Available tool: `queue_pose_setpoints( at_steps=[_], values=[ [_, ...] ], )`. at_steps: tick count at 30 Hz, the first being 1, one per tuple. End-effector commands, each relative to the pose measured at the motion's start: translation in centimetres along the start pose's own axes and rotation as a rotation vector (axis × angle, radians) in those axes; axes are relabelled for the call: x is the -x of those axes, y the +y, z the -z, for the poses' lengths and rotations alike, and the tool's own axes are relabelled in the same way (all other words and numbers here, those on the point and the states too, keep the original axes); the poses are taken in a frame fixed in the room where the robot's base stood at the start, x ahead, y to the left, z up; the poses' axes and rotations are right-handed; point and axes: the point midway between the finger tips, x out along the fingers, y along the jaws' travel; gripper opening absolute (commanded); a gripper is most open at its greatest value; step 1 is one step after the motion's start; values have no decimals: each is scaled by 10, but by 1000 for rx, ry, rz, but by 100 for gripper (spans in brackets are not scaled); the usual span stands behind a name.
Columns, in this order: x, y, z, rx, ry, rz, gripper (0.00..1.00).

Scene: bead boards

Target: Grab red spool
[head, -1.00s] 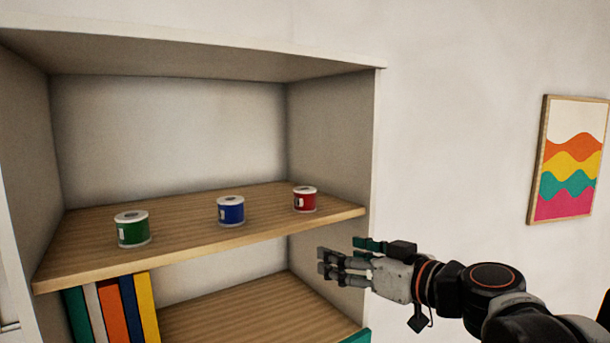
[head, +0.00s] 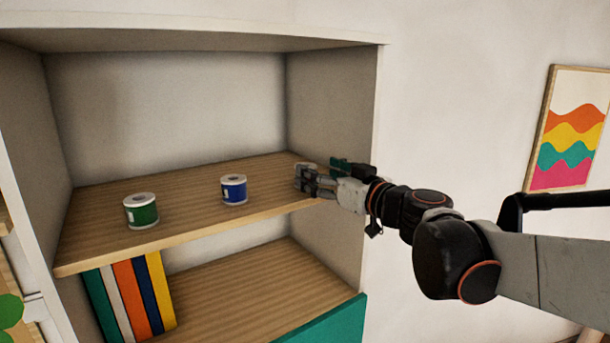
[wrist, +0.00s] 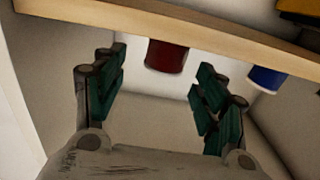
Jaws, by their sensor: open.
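The red spool (wrist: 168,56) shows in the wrist view between and just beyond the two green-padded fingers of my gripper (wrist: 162,68). The fingers are spread apart with a gap on each side of the spool. In the head view my gripper (head: 310,183) is at the right end of the upper shelf and hides nearly all of the red spool; only a bit of its pale top (head: 305,165) seems to show. The spool stands on the shelf.
A blue spool (head: 234,189) and a green spool (head: 141,211) stand further left on the upper shelf (head: 190,212). The cabinet's right side wall (head: 335,120) is close to my gripper. Several books (head: 130,295) stand on the lower shelf.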

Motion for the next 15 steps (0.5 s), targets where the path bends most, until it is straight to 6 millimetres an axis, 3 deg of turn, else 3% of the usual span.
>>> queue_pose_setpoints(
  at_steps=[15],
  values=[
    [-52, -5, 4, 0, 0, -1, 65]
  ],
)
